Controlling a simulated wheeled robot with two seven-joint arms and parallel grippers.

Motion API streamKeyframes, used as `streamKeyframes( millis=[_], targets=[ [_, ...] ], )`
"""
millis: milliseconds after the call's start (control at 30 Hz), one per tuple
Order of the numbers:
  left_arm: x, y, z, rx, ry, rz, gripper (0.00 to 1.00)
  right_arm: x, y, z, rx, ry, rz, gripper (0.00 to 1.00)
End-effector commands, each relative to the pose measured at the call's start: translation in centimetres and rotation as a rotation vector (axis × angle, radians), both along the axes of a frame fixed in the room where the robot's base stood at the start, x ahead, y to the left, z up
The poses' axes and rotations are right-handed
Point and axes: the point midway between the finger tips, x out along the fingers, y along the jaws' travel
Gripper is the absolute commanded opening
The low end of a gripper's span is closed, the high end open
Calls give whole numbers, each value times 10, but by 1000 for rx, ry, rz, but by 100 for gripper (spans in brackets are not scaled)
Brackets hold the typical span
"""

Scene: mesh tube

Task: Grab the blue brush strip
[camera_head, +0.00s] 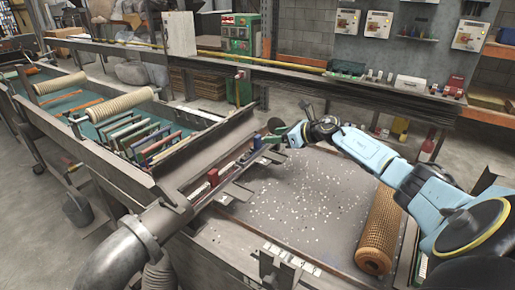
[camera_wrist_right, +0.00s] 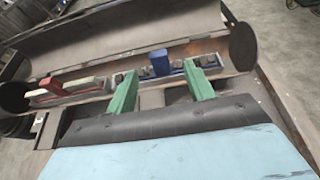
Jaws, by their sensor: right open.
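The blue brush strip (camera_wrist_right: 158,60) lies on the narrow metal ledge in the right wrist view, beyond and roughly between my right gripper's fingertips. My right gripper (camera_wrist_right: 159,68) has its two green fingers spread wide. I cannot tell whether the fingers touch the strip. In the head view the blue strip (camera_head: 256,142) shows as a small patch at the ledge, beside my right gripper (camera_head: 269,134). The gripper partly hides that spot. My left gripper is not in view.
A red piece (camera_head: 213,177) sits farther along the same ledge, also in the right wrist view (camera_wrist_right: 65,90). A trough (camera_head: 130,175) with several coloured strips is at left. A mesh roll (camera_head: 382,230) lies on the speckled tabletop (camera_head: 300,200), whose middle is clear.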

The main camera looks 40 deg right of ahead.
Motion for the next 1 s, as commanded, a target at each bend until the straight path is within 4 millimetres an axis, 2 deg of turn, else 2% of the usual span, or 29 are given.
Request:
streamKeyframes(
  millis=[400, 733, 767, 1000],
  targets=[
    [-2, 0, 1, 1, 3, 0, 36, 40, 14, -17, 3, -1, -1, 53],
    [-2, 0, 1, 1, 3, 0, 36, 45, 16, -19, -1, 1, 1, 53],
    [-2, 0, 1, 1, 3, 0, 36, 45, 16, -19, 0, 0, 1, 51],
    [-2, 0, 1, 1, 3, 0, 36, 45, 16, -19, 0, 0, 1, 20]
  ],
)
